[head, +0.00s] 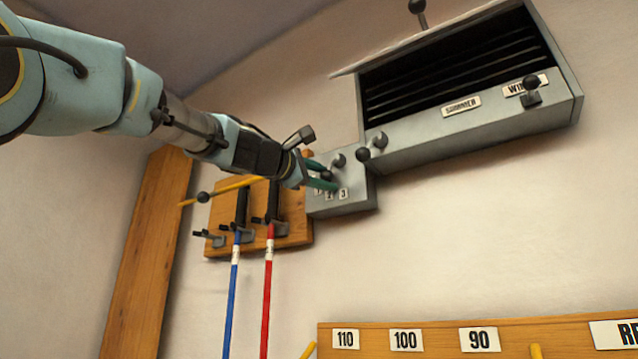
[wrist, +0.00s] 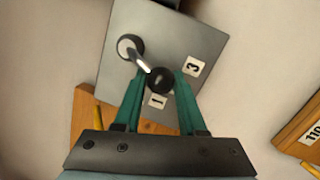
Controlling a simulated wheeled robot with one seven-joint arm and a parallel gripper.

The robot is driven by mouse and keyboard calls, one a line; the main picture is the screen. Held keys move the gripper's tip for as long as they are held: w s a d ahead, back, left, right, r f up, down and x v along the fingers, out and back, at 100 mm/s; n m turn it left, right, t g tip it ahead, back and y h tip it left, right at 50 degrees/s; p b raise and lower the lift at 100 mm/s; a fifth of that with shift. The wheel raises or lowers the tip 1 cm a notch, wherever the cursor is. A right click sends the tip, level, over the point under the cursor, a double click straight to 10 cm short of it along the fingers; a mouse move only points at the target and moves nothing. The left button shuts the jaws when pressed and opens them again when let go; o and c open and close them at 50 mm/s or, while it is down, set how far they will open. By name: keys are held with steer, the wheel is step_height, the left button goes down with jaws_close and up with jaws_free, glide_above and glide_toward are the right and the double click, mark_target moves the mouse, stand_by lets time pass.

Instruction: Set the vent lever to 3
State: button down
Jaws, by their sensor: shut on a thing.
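The vent lever is a metal rod with a black ball knob (wrist: 160,80), on a grey box (head: 357,199) with number labels. In the wrist view its pivot is at the upper left and the knob stands between labels 1 (wrist: 158,101) and 3 (wrist: 193,66); the exact setting is hard to tell. Label 2 is hidden there behind a finger, but shows small in the head view. My gripper (head: 323,175) is shut on the lever's knob, with a green finger on each side of it in the wrist view (wrist: 160,88).
A grey vent housing (head: 470,120) with dark slats and SUMMER and WINTER labels is above right. Another black-knobbed lever (head: 370,148) sticks out close by. A wooden rack (head: 295,232) with blue and red rods hangs below left. A numbered board (head: 440,338) is below right.

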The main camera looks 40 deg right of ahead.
steer(key=shift+s+d+r+n+t, duration=0.1)
steer(key=shift+s+n+t, duration=0.15)
steer(key=shift+s+n, duration=0.5)
steer(key=shift+s+d+r+n+t, duration=0.1)
steer(key=shift+s+n+t, duration=0.15)
steer(key=shift+n, duration=0.95)
steer(key=shift+s+d+r+n+t, duration=0.1)
steer(key=shift+s+n+t, duration=0.1)
steer(key=shift+s+n, duration=0.55)
steer(key=shift+w+n, duration=0.2)
steer(key=shift+n, duration=0.1)
steer(key=c, duration=0.5)
jaws_free()
steer(key=shift+f, duration=0.1)
steer(key=shift+a+f+b, duration=0.3)
steer(key=shift+a, duration=0.15)
steer(key=b+v, duration=0.4)
steer(key=v, duration=0.5)
steer(key=shift+a+f, duration=0.15)
steer(key=shift+a, duration=0.2)
